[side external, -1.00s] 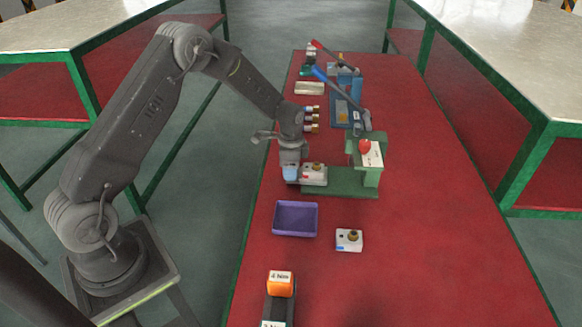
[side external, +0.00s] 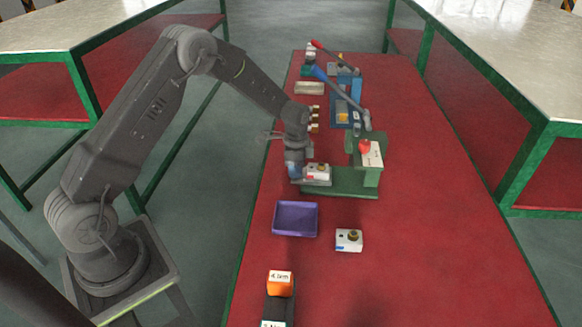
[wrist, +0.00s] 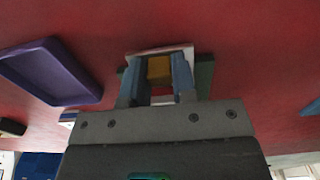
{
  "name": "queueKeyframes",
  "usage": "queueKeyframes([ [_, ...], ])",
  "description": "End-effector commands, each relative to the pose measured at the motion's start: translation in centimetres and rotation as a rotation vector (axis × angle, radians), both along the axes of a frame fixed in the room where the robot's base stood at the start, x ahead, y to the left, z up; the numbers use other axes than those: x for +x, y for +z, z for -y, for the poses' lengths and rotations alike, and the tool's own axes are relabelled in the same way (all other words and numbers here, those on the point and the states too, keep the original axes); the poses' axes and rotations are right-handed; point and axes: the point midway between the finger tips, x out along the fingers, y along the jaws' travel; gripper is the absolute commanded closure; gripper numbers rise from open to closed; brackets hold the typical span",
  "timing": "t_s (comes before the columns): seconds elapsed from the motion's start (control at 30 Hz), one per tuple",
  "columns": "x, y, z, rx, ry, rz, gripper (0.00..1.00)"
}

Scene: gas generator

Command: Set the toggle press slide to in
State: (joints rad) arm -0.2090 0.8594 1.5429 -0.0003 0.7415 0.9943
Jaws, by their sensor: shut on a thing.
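The toggle press (side external: 370,160) is green, with a red knob and a white label on its upright. Its low green base (side external: 352,184) reaches left. A white block with a brass-coloured knob, which I take for the slide or a piece on it (side external: 317,173), sits at the base's left end. My gripper (side external: 297,172) is at that block's left side. In the wrist view, the two blue fingers of my gripper (wrist: 157,82) are shut around the brass-coloured part (wrist: 159,68), with the white top behind it. The exact contact is partly hidden by the fingers.
A blue press (side external: 345,110) with long levers stands behind. The red table is clear at right.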

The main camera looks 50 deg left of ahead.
Motion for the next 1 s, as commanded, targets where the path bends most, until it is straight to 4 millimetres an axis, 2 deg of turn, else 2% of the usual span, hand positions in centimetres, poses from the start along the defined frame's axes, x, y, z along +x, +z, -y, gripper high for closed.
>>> queueKeyframes([
  [0.1,1.6,0.0,1.6,0.001,-0.004,0.004,1.0],
  [0.2,2.4,0.0,2.3,0.001,-0.003,0.004,1.0],
  [0.53,2.6,0.1,2.6,0.001,0.0,0.004,1.0],
  [0.57,2.6,0.1,2.6,0.001,0.0,0.004,0.72],
  [0.6,2.6,0.0,2.6,0.001,0.0,0.004,0.68],
  [0.8,2.5,0.0,2.6,0.0,0.0,0.003,0.49],
  [1.0,2.5,0.0,2.5,0.001,0.0,0.002,0.49],
])
